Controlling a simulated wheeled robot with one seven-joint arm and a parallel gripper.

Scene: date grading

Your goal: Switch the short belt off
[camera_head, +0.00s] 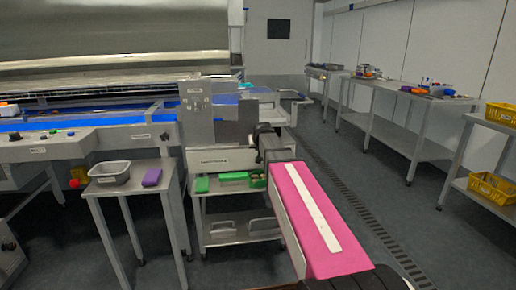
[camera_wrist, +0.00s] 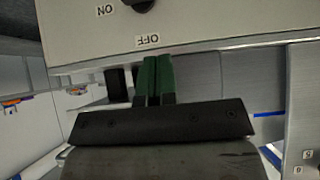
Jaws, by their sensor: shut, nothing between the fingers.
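In the wrist view, a pale switch panel (camera_wrist: 210,25) fills the top, with ON and OFF labels printed upside down in the picture. A dark knob (camera_wrist: 140,4) sits near the labels, cut by the top edge, so its setting cannot be read. My gripper (camera_wrist: 153,62) has green fingers, shut together and empty. Its tips overlap the panel's lower edge in the picture, just below the OFF label (camera_wrist: 147,41) and apart from the knob. In the head view, my pink arm reaches toward the grey machine (camera_head: 222,158); the fingers are hidden there.
A long blue belt (camera_head: 92,121) runs at left. A small table (camera_head: 120,186) with a grey bin (camera_head: 109,173) and purple block (camera_head: 152,177) stands in front. Green items (camera_head: 230,176) lie on a cart below the machine. Floor at right is clear up to the side tables (camera_head: 415,98).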

